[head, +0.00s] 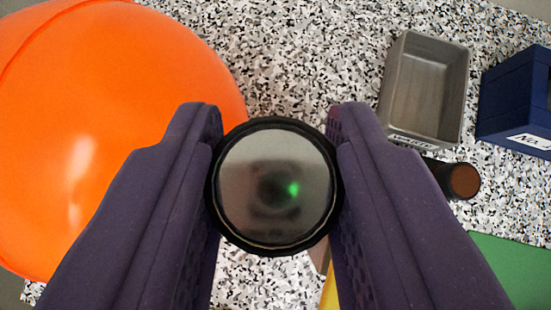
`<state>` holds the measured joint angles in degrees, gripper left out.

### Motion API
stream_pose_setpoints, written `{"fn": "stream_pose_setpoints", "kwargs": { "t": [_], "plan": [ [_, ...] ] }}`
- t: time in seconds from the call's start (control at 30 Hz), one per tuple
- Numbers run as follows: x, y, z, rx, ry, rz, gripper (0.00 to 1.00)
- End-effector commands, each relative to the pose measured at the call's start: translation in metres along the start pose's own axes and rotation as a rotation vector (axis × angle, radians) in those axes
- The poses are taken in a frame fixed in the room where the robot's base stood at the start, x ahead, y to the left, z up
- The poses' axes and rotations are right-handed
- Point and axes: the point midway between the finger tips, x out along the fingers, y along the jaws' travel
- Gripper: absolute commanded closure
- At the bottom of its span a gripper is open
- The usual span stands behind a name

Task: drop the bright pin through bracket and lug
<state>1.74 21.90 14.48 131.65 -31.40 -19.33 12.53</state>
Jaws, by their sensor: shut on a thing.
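My gripper (276,184) has two dark purple fingers, shut on a round thing with a black rim and a shiny grey, mirror-like face (276,187). The face points at the camera and shows a dark reflection with a small green spot. One finger presses on its left side and one on its right. Its body below the face is hidden, so I cannot tell whether it is the bright pin. I cannot make out a bracket or lug in the head view.
At the upper right are an open grey metal bin (397,95) and a dark blue labelled box (515,95). A dark cylinder with a brown end (464,181) lies below the bin. A green surface (515,265) is at lower right. Speckled surface (300,50) is bare at top centre.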

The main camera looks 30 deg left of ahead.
Motion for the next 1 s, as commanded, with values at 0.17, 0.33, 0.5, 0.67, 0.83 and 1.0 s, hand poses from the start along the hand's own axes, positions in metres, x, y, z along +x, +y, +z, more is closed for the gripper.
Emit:
{"fn": "stream_pose_setpoints", "kwargs": {
  "t": [0.17, 0.33, 0.5, 0.67, 0.83, 1.0],
  "plan": [
    [0.000, 0.000, 0.000, -0.001, 0.000, 0.000, 0.98],
    [0.001, 0.000, 0.000, 0.000, 0.000, 0.000, 0.98],
    [0.003, 0.000, 0.003, 0.000, 0.000, 0.000, 0.98],
    [0.006, 0.000, 0.006, 0.000, 0.000, 0.000, 0.98],
    [0.009, 0.000, 0.009, 0.000, 0.000, 0.000, 0.98],
    [0.012, 0.000, 0.012, 0.000, 0.000, 0.000, 0.98]
  ]
}}
